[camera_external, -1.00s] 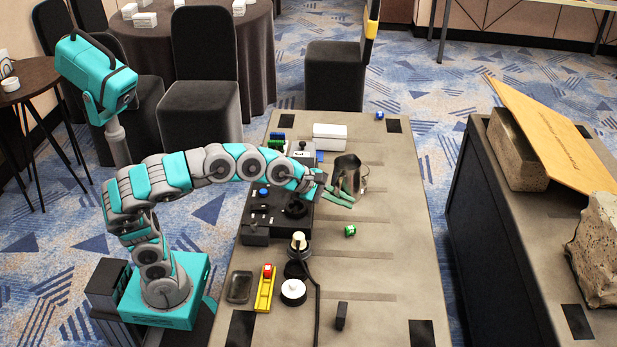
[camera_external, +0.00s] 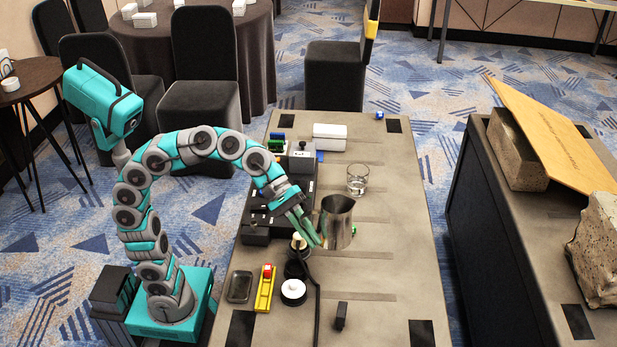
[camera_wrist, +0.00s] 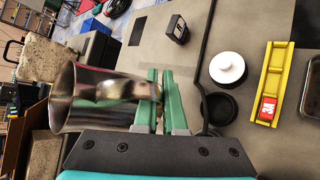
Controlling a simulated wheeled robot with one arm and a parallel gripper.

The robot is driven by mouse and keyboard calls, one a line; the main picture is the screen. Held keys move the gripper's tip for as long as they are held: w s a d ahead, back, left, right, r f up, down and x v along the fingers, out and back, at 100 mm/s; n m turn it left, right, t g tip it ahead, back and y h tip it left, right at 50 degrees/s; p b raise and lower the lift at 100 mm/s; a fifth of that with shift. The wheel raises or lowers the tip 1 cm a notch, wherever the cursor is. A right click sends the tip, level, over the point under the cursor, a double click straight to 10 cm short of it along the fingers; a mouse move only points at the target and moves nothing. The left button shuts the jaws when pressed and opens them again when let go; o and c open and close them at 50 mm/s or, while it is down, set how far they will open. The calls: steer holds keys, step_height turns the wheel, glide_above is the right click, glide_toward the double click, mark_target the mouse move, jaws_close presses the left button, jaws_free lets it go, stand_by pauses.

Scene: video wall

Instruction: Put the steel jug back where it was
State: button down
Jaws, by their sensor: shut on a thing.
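The steel jug (camera_external: 338,222) looks about upright over the middle of the long table (camera_external: 385,270) in the external view. In the wrist view the jug (camera_wrist: 85,98) is at the left, its handle between the green fingers. My gripper (camera_external: 314,238) is shut on the handle, at the jug's left side; its fingers also show in the wrist view (camera_wrist: 161,98). I cannot tell whether the jug's base touches the table.
A black station (camera_external: 257,235) is left of the jug. A white-topped round thing (camera_external: 293,290), a yellow holder (camera_external: 264,290) with a red block and a black cable (camera_external: 317,300) lie nearer the front. A small black block (camera_external: 340,315) is at the front. The table's right side is clear.

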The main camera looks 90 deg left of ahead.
steer(key=shift+s+a+f+m+g+h+b, duration=0.15)
steer(key=shift+s+f+m+g+h+b, duration=0.4)
steer(key=shift+f, duration=0.45)
steer(key=shift+s+a+f+m+g+h+b, duration=0.15)
steer(key=shift+s+f+m+g+h+b, duration=0.2)
steer(key=shift+s+f+m, duration=0.55)
steer(key=shift+s+a+f+m+g+h+b, duration=0.15)
steer(key=shift+s+f+m+g+h+b, duration=0.25)
steer(key=shift+f, duration=0.7)
steer(key=w+d, duration=0.1)
steer(key=w, duration=0.4)
steer(key=w+d+f+b, duration=0.1)
steer(key=w, duration=0.4)
steer(key=w+d, duration=0.1)
steer(key=w, duration=0.4)
steer(key=shift+w+f, duration=0.25)
steer(key=shift+f, duration=0.15)
steer(key=shift+f+b, duration=0.7)
steer(key=shift+f, duration=1.05)
steer(key=c, duration=1)
jaws_free()
